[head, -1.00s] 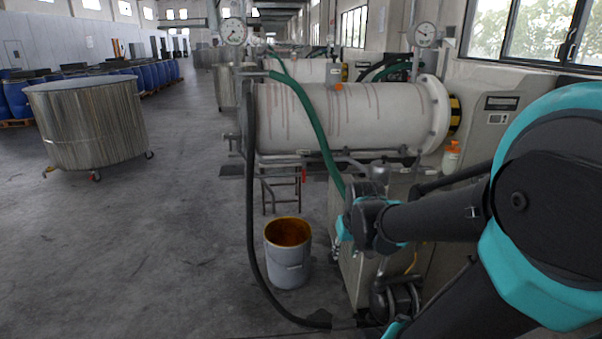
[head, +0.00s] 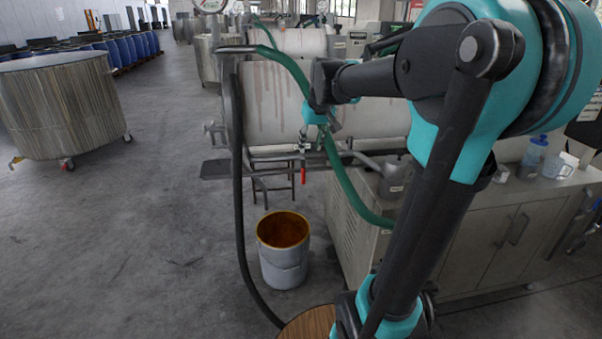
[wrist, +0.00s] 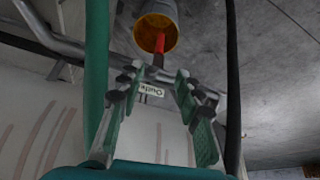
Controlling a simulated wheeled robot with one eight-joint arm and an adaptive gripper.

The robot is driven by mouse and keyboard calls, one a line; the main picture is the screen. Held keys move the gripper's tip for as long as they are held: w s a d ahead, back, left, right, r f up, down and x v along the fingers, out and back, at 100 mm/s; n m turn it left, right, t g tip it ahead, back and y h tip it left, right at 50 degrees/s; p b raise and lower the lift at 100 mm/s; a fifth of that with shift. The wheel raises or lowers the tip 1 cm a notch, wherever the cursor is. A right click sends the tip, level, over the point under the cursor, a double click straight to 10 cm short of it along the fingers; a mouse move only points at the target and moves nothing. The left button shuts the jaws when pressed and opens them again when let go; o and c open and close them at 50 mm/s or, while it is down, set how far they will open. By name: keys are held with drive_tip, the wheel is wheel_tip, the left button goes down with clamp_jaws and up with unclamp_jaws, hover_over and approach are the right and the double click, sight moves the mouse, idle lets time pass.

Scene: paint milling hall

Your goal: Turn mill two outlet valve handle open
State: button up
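The outlet valve has a red handle (head: 303,175) that hangs down below the front of a white, pink-streaked mill cylinder (head: 275,100). In the wrist view the red handle (wrist: 159,45) lies just beyond my fingertips, in front of the bucket. A white tag reading "Outlet" (wrist: 151,89) shows upside down between my fingers. My gripper (wrist: 155,76) is open and empty, its two fingers spread on either side of the line to the handle. In the head view my gripper (head: 317,137) is just above the valve, partly hidden by my arm; contact cannot be told.
An orange-lined bucket (head: 284,246) stands on the floor below the valve. A green hose (head: 340,175) and a black hose (head: 240,190) run close on either side. A large metal vat (head: 60,105) stands left. A cabinet (head: 480,235) bears a mug and bottle.

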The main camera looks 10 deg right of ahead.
sight(304, 172)
drive_tip(key=x, duration=1.6)
drive_tip(key=shift+w+f, duration=0.1)
drive_tip(key=shift+f, duration=0.3)
drive_tip(key=shift+d, duration=0.1)
drive_tip(key=shift+c, duration=0.2)
clamp_jaws()
